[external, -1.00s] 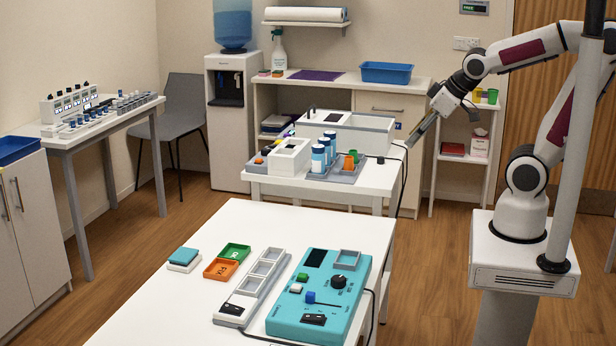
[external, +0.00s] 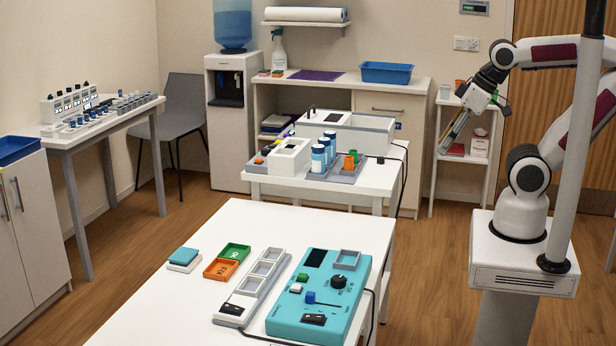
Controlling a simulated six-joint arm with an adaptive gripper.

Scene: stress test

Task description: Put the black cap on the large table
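The large white table (external: 160,312) fills the foreground. A small dark round piece (external: 380,160) sits near the right edge of the smaller white table (external: 378,181) behind it. It may be the black cap, but it is too small to be sure. My gripper (external: 447,146) is in the air to the right of the smaller table, in front of the white shelf unit, pointing down and left. A long grey shape shows at its end. I cannot tell whether it is fingers or a held thing, or whether the gripper is open.
On the large table stand a turquoise device (external: 330,318), a white three-well strip (external: 252,286), orange (external: 222,268) and green (external: 236,251) trays and a teal-topped block (external: 184,258). Its front left is bare. The smaller table holds white boxes and blue-and-white bottles (external: 318,158).

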